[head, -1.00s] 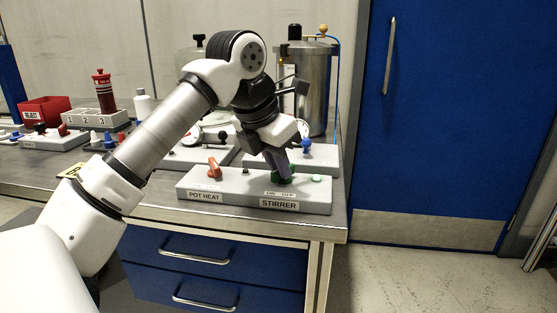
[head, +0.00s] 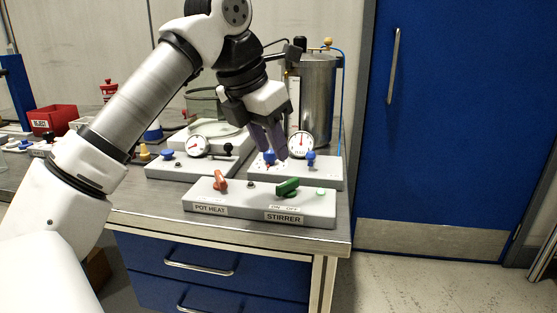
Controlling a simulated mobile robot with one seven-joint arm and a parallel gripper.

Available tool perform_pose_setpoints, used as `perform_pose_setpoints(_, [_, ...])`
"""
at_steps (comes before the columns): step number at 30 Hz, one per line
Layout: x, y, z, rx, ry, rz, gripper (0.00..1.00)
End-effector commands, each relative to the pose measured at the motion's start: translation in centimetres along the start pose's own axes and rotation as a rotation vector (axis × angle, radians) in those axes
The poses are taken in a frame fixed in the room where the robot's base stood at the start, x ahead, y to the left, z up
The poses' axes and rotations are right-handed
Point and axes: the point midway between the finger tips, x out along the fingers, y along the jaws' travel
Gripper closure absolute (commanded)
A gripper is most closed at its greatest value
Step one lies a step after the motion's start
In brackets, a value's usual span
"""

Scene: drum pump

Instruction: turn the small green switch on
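The small green switch (head: 288,187) is on the grey front panel (head: 240,212) labelled STIRRER. Its handle lies almost flat, slanting slightly up to the right. Above the STIRRER label are small ON and OFF marks, ON left and OFF right. My gripper (head: 273,152) is above and behind the switch in the head view, clear of it. Its two purplish fingers point down and look apart, with nothing held. A blue knob (head: 270,158) on the panel behind shows near the fingertips; whether they touch it is unclear.
An orange-red switch (head: 220,181) labelled POT HEAT shares the front panel, and a pale green round piece (head: 320,191) sits right of the green switch. Gauges (head: 301,143), another blue knob (head: 310,157) and a metal pot (head: 318,95) stand behind.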

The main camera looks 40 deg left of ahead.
Motion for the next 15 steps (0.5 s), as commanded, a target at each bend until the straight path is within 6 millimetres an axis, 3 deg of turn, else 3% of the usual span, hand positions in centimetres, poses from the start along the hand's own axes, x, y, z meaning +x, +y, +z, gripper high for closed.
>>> perform_pose_setpoints(1, [-1.4,0.0,0.1,-0.001,0.000,0.001,0.66])
perform_pose_setpoints(6, [-4.0,0.0,0.1,-0.001,-0.001,0.001,0.66])
perform_pose_setpoints(15, [-5.2,0.0,0.0,0.000,0.001,-0.001,0.66])
